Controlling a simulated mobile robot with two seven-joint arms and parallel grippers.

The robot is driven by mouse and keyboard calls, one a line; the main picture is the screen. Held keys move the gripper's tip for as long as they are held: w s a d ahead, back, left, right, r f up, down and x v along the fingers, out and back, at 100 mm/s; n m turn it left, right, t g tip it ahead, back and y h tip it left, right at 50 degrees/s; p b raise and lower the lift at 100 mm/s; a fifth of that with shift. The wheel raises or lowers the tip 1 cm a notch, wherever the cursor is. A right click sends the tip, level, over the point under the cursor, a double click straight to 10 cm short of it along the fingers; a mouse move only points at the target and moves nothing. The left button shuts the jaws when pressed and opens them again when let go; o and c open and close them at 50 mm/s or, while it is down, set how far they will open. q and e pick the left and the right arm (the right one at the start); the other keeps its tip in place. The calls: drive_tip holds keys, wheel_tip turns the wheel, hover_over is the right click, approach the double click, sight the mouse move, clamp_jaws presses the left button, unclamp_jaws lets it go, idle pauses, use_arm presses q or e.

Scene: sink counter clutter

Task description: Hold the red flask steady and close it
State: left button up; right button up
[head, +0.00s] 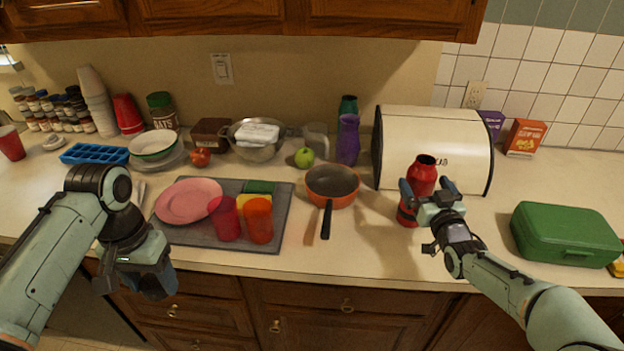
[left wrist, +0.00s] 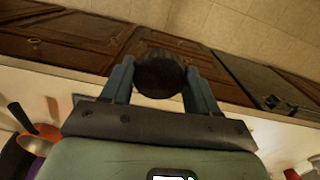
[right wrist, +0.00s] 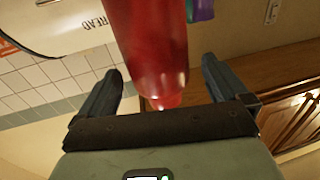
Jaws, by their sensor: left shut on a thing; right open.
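The red flask (head: 423,178) stands upright on the counter in front of the bread box, its dark mouth open at the top. My right gripper (head: 425,198) is open at the flask. In the right wrist view the flask (right wrist: 150,45) shows between the spread fingers, with gaps on both sides. My left gripper (head: 140,283) hangs at the front edge of the counter, far left of the flask. In the left wrist view it is shut on a dark round piece (left wrist: 160,74), which looks like the flask's lid. In the head view my gripper hides this piece.
A cream bread box (head: 435,145) stands behind the flask, and a green case (head: 567,233) lies to its right. An orange pan (head: 332,184) is to the left. A grey mat (head: 190,235) holds a pink plate and cups. Counter between pan and flask is clear.

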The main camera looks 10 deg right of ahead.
use_arm(q)
drive_tip(key=shift+w+r+p, duration=0.1)
drive_tip(key=shift+r+p, duration=0.65)
drive_tip(key=shift+r, duration=0.05)
use_arm(e)
drive_tip(key=w, duration=0.5)
drive_tip(key=shift+w+d+f, duration=0.1)
drive_tip(key=shift+d+f, duration=0.15)
drive_tip(key=shift+f, duration=0.1)
drive_tip(key=shift+c, duration=0.3)
drive_tip(key=c, duration=1.1)
drive_tip(key=shift+r, duration=0.1)
drive_tip(key=shift+r, duration=0.1)
